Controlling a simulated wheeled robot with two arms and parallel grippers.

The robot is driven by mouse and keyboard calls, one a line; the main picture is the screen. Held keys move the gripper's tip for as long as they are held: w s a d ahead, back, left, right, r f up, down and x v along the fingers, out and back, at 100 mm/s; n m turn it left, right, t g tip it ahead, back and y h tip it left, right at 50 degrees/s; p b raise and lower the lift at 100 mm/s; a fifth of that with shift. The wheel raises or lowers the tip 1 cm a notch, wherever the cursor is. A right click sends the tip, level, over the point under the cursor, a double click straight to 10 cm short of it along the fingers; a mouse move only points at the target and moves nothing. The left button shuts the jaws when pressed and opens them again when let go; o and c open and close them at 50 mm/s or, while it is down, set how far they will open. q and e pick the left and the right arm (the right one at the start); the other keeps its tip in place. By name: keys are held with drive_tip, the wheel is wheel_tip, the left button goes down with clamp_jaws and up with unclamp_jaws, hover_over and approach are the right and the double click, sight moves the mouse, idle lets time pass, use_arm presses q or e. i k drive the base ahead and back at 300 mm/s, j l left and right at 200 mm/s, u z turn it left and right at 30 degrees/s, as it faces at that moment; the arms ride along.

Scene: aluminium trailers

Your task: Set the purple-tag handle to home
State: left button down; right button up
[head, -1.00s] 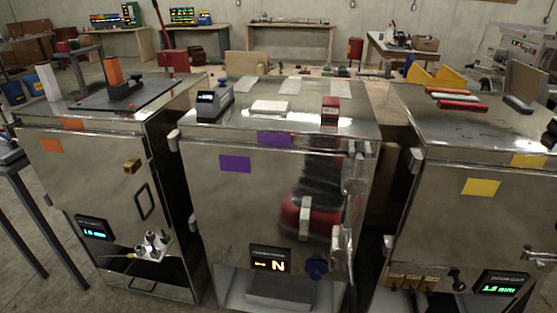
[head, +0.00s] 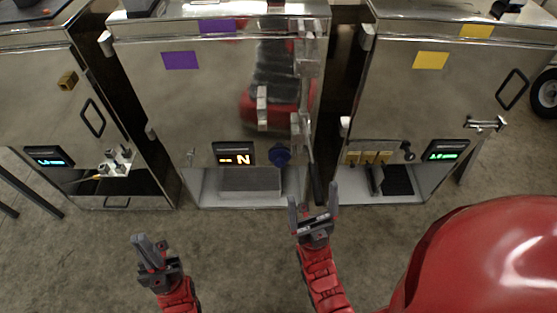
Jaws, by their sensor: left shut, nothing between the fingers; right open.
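The purple-tag trailer cabinet (head: 180,100) stands in the middle, with purple tags (head: 181,60) on its shiny front. A small upright metal handle (head: 262,105) sits on its door, right of centre. A taller metal bar with brackets (head: 306,70) runs down the door's right edge. I cannot tell which is the task's handle. My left gripper (head: 147,245) is shut and empty, low in front and left of this cabinet. My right gripper (head: 313,208) is open and empty, below its right corner, touching nothing visible.
A yellow-tag cabinet (head: 400,100) stands to the right and another cabinet (head: 40,105) to the left, with narrow dark gaps between. A grey block (head: 250,182) sits in the open bottom of the middle cabinet. The floor (head: 90,250) in front is clear.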

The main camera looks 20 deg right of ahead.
sight(302, 120)
drive_tip(key=l, duration=0.65)
drive_tip(key=k+l, duration=0.1)
drive_tip(key=l, duration=0.5)
drive_tip(key=k+l+z, duration=0.2)
drive_tip(key=k+z, duration=0.25)
drive_tip(key=k, duration=0.15)
